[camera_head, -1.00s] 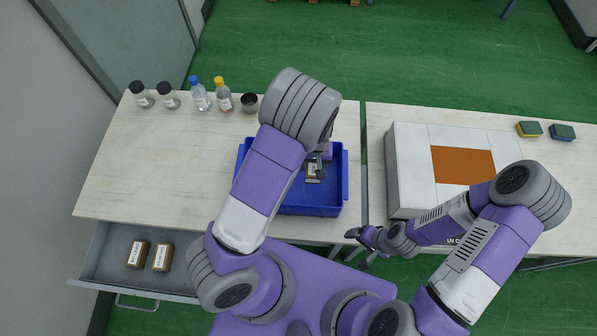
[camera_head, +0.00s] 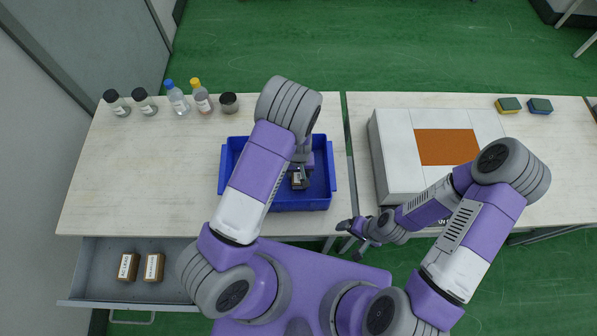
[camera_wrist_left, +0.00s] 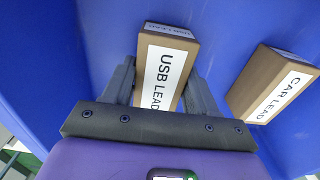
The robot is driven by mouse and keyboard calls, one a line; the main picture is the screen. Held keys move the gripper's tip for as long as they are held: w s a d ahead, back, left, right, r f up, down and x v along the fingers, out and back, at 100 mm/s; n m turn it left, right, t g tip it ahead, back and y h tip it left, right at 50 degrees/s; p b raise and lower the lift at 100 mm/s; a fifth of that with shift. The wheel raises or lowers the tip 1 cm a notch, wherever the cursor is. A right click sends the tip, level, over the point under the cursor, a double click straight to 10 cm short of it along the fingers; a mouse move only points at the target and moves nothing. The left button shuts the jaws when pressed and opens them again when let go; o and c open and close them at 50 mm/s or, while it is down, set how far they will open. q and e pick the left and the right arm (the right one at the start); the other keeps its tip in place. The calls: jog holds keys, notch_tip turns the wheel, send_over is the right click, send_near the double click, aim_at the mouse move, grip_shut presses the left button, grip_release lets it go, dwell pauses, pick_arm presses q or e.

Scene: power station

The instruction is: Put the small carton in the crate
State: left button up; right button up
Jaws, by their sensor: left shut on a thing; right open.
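A small brown carton labelled USB LEAD (camera_wrist_left: 164,72) is between the two fingers of my left gripper (camera_wrist_left: 160,88), which is shut on it. A second brown carton labelled CAR LEAD (camera_wrist_left: 270,86) lies inside the blue crate, to the right in the left wrist view, apart from the fingers. In the head view my left gripper (camera_head: 300,172) reaches down into the blue crate (camera_head: 332,172), with a small pale-labelled carton at its tips. My left arm hides part of the crate. My right gripper (camera_head: 350,238) is open and empty in front of the tables.
An open drawer (camera_head: 190,288) at lower left holds two brown cartons (camera_head: 128,266). A white box with an orange panel (camera_head: 447,147) and two sponges (camera_head: 509,105) are on the right table.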

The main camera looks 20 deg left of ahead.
pick_arm(q)
jog(key=shift+f, duration=0.1)
jog(key=o, duration=0.6)
jog(key=shift+f, duration=0.15)
jog(key=o, duration=0.5)
jog(key=shift+r, duration=0.2)
notch_tip(320, 180, up, 12)
jog(key=p, duration=0.1)
jog(key=shift+p, duration=0.35)
